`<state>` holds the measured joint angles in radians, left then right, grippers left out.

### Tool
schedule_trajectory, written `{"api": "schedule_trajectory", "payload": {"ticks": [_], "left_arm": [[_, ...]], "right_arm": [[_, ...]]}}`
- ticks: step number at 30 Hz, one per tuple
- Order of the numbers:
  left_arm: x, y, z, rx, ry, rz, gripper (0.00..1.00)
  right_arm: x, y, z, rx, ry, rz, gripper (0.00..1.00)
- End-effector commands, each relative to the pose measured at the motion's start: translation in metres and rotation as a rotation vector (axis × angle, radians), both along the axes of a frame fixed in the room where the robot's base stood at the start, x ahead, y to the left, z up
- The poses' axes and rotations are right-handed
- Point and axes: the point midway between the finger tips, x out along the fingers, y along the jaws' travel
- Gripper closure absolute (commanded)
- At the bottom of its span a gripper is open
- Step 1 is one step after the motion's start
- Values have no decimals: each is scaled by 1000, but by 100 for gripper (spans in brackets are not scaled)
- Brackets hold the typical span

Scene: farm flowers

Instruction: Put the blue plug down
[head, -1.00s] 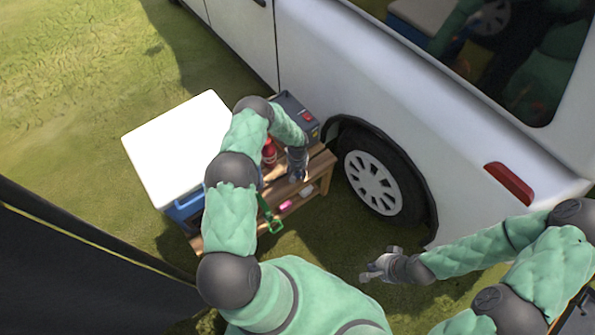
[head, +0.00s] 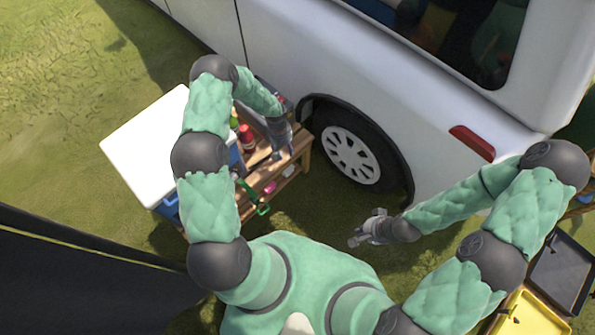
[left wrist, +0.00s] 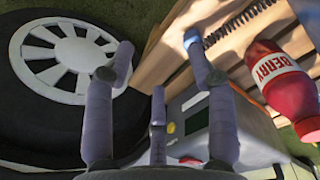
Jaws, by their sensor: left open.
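My left gripper (head: 280,148) is over the right end of a wooden bench (head: 302,143) beside the van's wheel. In the left wrist view its fingers (left wrist: 158,50) are spread, with nothing visible between them. A small blue piece (left wrist: 190,37), possibly the blue plug, shows at the right fingertip near a black coiled cable (left wrist: 238,22) on the wooden slats. I cannot tell whether the finger touches it. My right gripper (head: 364,230) is open and empty over the grass.
A red berry bottle (left wrist: 278,75) is right of the coil; it also shows on the bench (head: 246,138). A white-lidded cooler (head: 145,130) is at left. The van wheel (head: 350,155) is close right. Yellow and black crates (head: 560,270) are at lower right.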

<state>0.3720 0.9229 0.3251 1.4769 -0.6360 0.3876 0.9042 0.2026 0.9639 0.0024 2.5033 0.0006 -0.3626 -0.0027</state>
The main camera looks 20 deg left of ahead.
Motion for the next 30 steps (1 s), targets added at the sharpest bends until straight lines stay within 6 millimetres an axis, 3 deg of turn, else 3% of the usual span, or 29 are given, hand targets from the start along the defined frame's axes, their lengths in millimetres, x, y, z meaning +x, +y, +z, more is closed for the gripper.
{"api": "schedule_trajectory", "payload": {"ticks": [1, 6, 12, 18, 21, 30], "left_arm": [[-14, -24, 0, -43, 0, -43, 44], [-64, -95, 9, -173, -42, -177, 44], [-131, -152, 30, -250, -94, -308, 44], [-192, -175, 53, -248, -125, -410, 44], [-211, -178, 60, -235, -131, -447, 44], [-224, -178, 65, -224, -133, -473, 44]], "right_arm": [[0, 0, 0, 0, 0, 0, 100], [0, 0, 0, 0, 0, 0, 100], [0, 0, 0, 0, 0, 0, 100], [0, 0, 0, 0, 0, 0, 100], [0, 0, 0, 0, 0, 0, 100], [0, 0, 0, 0, 0, 0, 100]]}}
